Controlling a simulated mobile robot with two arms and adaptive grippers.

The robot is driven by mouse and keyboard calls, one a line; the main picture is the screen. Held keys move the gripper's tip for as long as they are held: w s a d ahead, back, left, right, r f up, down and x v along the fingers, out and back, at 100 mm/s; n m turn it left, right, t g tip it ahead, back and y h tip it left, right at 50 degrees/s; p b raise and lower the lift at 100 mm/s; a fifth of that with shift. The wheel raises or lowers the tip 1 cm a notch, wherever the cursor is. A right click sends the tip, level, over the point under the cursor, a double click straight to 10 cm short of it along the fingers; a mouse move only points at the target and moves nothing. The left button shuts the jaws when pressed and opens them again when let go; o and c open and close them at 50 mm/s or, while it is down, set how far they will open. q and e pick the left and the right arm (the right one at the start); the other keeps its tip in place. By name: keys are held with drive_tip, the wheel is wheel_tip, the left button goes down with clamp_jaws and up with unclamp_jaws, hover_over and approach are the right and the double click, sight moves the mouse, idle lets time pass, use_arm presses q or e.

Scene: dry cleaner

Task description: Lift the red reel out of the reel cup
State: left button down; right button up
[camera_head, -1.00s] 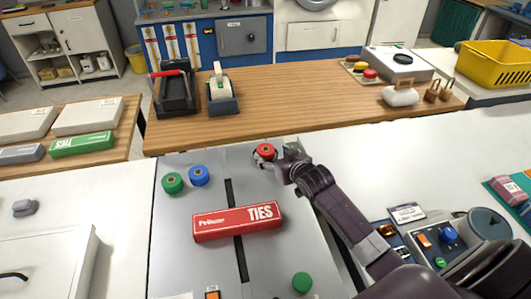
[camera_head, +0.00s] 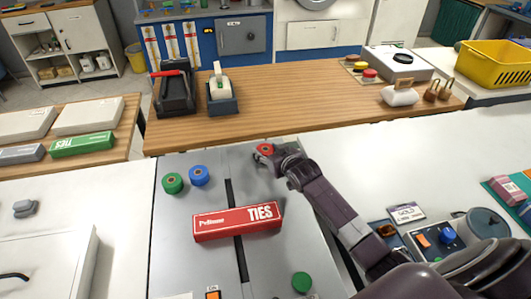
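The red reel (camera_head: 265,149) is at the far right corner of the grey panel on the worktop, and it looks tilted. My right gripper (camera_head: 271,155) reaches it from the right and appears shut on it; the fingers are small and partly hidden. I cannot make out the reel cup, which may be hidden behind the gripper and wrist. A green reel (camera_head: 172,183) and a blue reel (camera_head: 198,176) stand side by side at the left of the panel. My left gripper is not in view.
A red TIES box (camera_head: 237,222) lies mid-panel across a dark slot. Another green round piece (camera_head: 301,282) is near the front. A wooden counter (camera_head: 310,98) with a tape dispenser (camera_head: 222,92) stands behind. A control box (camera_head: 436,238) is at right.

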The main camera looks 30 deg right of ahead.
drive_tip(key=c, duration=0.6)
